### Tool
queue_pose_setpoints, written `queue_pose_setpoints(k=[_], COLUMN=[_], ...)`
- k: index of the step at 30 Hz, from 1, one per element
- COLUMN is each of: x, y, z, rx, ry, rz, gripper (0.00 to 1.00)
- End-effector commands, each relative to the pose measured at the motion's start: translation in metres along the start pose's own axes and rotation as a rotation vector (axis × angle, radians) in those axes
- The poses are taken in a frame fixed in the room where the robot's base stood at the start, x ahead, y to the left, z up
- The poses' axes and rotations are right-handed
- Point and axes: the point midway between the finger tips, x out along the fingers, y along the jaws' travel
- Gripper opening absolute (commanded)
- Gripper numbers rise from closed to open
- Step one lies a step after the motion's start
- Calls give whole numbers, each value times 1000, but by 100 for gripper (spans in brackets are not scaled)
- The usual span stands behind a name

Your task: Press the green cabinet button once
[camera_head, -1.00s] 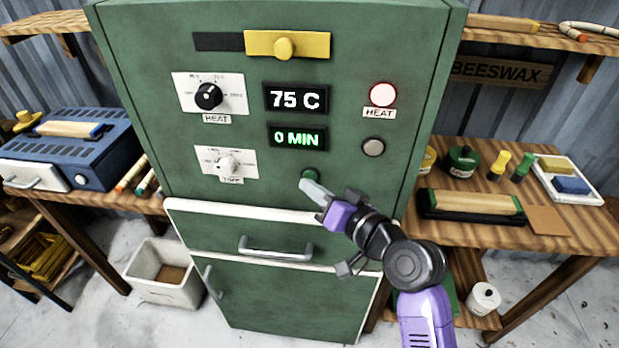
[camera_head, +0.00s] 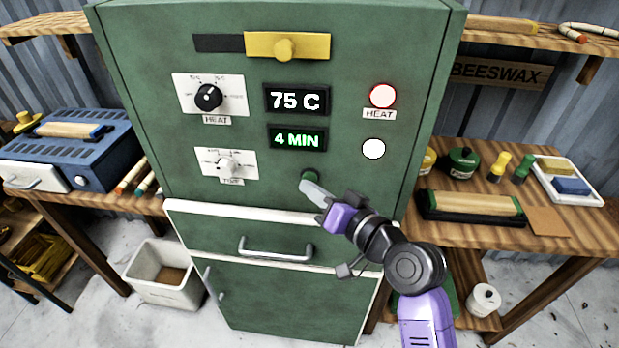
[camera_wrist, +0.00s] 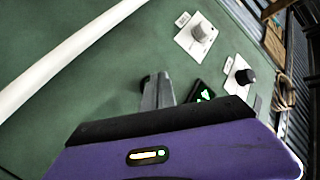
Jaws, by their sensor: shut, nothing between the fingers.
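The green cabinet (camera_head: 190,185) fills the middle of the head view. Its round green button (camera_head: 310,175) sits on the front, below the display reading 4 MIN (camera_head: 297,139). My gripper (camera_head: 304,187) is shut and empty, with its fingertips at the lower edge of the button. The wrist view shows the shut fingers (camera_wrist: 158,90) close to the cabinet face, with a dark round edge of the button beside them. I cannot tell whether the tips touch the button. The lower round lamp (camera_head: 373,149) is lit white.
The upper display (camera_head: 297,100) reads 75 C, and the HEAT lamp (camera_head: 382,95) is lit. Two dials, HEAT (camera_head: 208,96) and a lower one (camera_head: 226,164), sit left. A drawer handle (camera_head: 277,248) protrudes below. Benches with tools flank the cabinet.

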Motion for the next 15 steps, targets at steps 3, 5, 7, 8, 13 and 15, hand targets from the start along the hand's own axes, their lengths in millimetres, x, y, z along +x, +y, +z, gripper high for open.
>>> queue_pose_setpoints(k=[3, 5, 7, 8, 13, 15], x=[-4, -6, -6, -6, -6, -7], y=[-4, -5, -5, -5, -5, -6], z=[3, 4, 5, 5, 5, 5], rx=[0, 0, 0, 0, 0, 0], ry=[-1, -1, -1, -1, -1, -1], rz=[0, 0, 0, 0, -1, 0], gripper=[0, 0, 0, 0, 0, 0])
